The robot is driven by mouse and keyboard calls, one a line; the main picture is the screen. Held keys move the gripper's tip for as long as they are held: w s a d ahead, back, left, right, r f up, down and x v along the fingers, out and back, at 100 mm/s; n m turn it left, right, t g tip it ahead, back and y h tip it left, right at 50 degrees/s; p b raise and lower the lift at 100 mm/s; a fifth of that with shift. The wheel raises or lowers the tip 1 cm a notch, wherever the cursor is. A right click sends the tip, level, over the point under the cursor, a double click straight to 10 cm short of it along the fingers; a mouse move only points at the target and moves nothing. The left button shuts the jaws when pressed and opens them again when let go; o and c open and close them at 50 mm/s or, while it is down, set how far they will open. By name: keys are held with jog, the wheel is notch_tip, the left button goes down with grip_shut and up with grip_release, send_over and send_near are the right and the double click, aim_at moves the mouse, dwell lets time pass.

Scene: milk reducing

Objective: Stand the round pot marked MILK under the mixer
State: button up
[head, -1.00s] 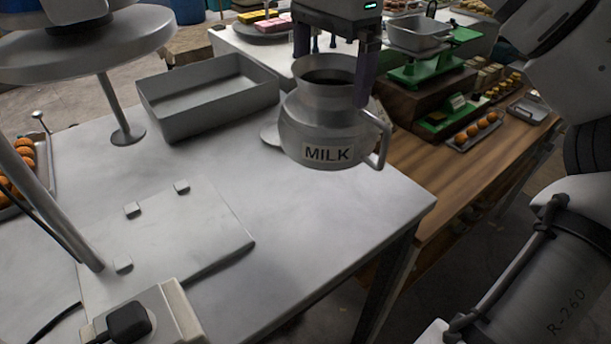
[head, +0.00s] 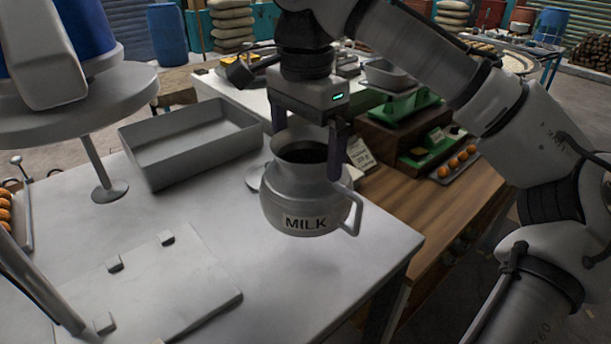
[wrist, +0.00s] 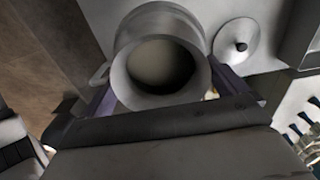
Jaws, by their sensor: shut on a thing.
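The round grey metal pot (head: 308,195) carries a MILK label on its front and a handle on its right. My gripper (head: 308,160) is shut on the pot from above, one finger on each side of its neck. The pot hangs upright, apparently just above the metal table near its right edge; the exact gap is hard to tell. In the wrist view the pot's open mouth (wrist: 162,68) shows pale contents between my fingers. The mixer appears to be the machine at the upper left, with a round disc (head: 85,90) on a stem; its top is cut off.
A grey rectangular tray (head: 190,145) stands on the metal table (head: 330,265) behind the pot. A flat plate (head: 150,285) with small blocks lies in front. A round lid (wrist: 240,45) lies beside the pot. A wooden table with a green scale (head: 405,105) adjoins at right.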

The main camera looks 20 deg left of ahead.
jog(key=shift+f+p, duration=0.35)
jog(key=shift+f, duration=2.05)
jog(key=o, duration=1.6)
jog(key=shift+f, duration=0.15)
